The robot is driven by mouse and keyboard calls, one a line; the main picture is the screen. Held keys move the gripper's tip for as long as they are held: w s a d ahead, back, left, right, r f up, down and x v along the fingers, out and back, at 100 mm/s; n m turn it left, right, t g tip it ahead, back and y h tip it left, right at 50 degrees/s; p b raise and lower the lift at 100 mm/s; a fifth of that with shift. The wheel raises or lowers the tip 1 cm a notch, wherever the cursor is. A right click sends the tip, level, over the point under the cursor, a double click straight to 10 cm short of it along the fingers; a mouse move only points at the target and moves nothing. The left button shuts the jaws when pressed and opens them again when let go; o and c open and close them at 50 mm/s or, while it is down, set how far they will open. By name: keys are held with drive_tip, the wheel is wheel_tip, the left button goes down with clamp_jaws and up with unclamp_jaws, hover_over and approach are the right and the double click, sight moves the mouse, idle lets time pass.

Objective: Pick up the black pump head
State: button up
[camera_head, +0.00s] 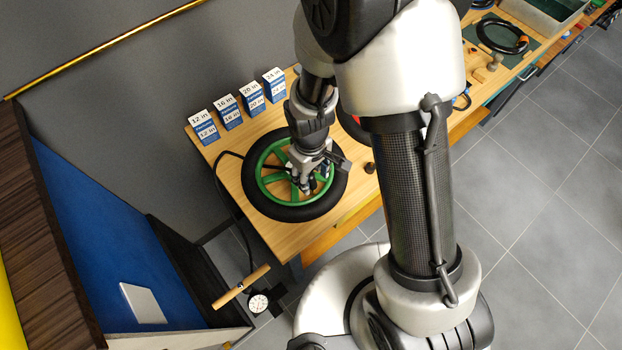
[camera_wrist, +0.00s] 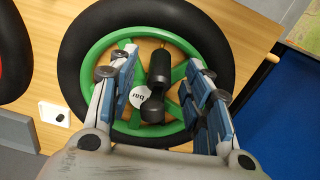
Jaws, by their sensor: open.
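The black pump head (camera_wrist: 158,68) lies over the green-spoked wheel (camera_wrist: 88,62), close to its hub, in the wrist view. A round white disc marked "bar" (camera_wrist: 138,97) shows beside it. My gripper (camera_wrist: 160,62) is open, with one finger on each side of the pump head and gaps between. In the head view my gripper (camera_head: 306,184) is over the middle of the wheel (camera_head: 262,180), which lies flat on the wooden table. The pump head is mostly hidden there by the gripper.
Several blue-and-white size boxes (camera_head: 230,112) stand along the table's back edge. A black hose (camera_head: 226,204) runs off the table toward a floor pump with a wooden handle (camera_head: 241,287) and gauge (camera_head: 258,302). A red-rimmed wheel (camera_head: 350,122) lies to the right.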

wheel_tip(320, 180, down, 3)
drive_tip(key=shift+r, duration=0.2)
drive_tip(key=shift+c, duration=0.5)
clamp_jaws()
drive_tip(key=shift+r, duration=0.1)
